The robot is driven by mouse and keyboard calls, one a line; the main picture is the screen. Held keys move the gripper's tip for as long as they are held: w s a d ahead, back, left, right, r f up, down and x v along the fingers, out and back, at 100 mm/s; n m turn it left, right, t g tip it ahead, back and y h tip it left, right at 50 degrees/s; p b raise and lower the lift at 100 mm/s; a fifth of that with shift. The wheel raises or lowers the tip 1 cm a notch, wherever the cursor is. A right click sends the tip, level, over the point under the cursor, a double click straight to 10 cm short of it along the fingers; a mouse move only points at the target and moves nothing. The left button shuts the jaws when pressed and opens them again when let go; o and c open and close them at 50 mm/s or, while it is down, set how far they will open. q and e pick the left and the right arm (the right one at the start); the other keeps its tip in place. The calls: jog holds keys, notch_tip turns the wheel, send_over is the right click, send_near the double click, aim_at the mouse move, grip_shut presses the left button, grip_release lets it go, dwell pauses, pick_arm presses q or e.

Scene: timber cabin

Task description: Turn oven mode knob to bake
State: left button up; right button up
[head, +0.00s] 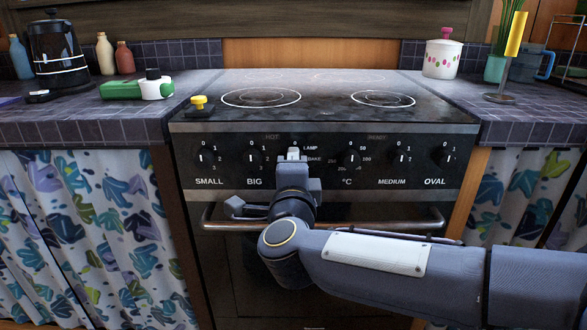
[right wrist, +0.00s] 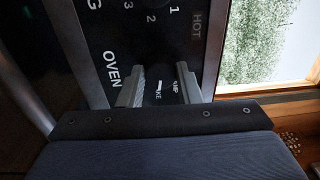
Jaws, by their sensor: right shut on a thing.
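The black oven front carries a row of knobs. The oven mode knob (right wrist: 158,84) is the one beside the LAMP and BAKE labels. It is hidden behind my right gripper in the head view. My right gripper (head: 293,155) is at this knob, and in the right wrist view its two fingers (right wrist: 159,86) stand on either side of it, shut on it. A short white mark shows between the fingers. The BAKE label (head: 314,159) is just right of the gripper and the LAMP label (head: 310,148) is above it. I cannot tell the knob's exact setting. My left gripper is not in view.
The SMALL knob (head: 201,158) and BIG knob (head: 254,157) are left of the gripper; the temperature knob (head: 352,157) is right. The oven handle (head: 390,223) runs below, close to my right arm. A yellow-topped item (head: 198,103) stands at the cooktop's front left.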

jog(key=o, duration=1)
jog(key=s+p, duration=0.1)
jog(key=s, duration=0.3)
jog(key=s+p, duration=0.1)
jog(key=s, duration=0.2)
jog(key=shift+s+f, duration=0.2)
jog(key=shift+s, duration=0.2)
